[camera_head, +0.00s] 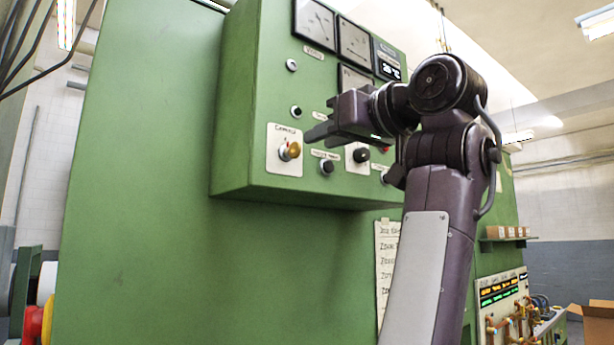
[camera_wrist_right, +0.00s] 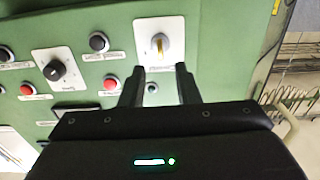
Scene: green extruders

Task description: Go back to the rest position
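My right gripper (camera_head: 312,134) reaches in front of the green control box (camera_head: 240,120) in the head view, with its fingers pointing left. In the right wrist view its two fingers (camera_wrist_right: 158,76) stand apart with nothing between them. A yellow rotary knob on a white plate (camera_head: 290,151) is just beyond the fingertips. The knob also shows in the right wrist view (camera_wrist_right: 160,46), above the fingertips with a visible gap. My left gripper is in neither view.
Gauges (camera_head: 315,23) sit high on the box, and black buttons (camera_head: 327,167) and a black selector (camera_wrist_right: 54,71) sit on its face. A paper list (camera_head: 386,262) hangs below the box. A cardboard box (camera_head: 592,322) stands at the lower right.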

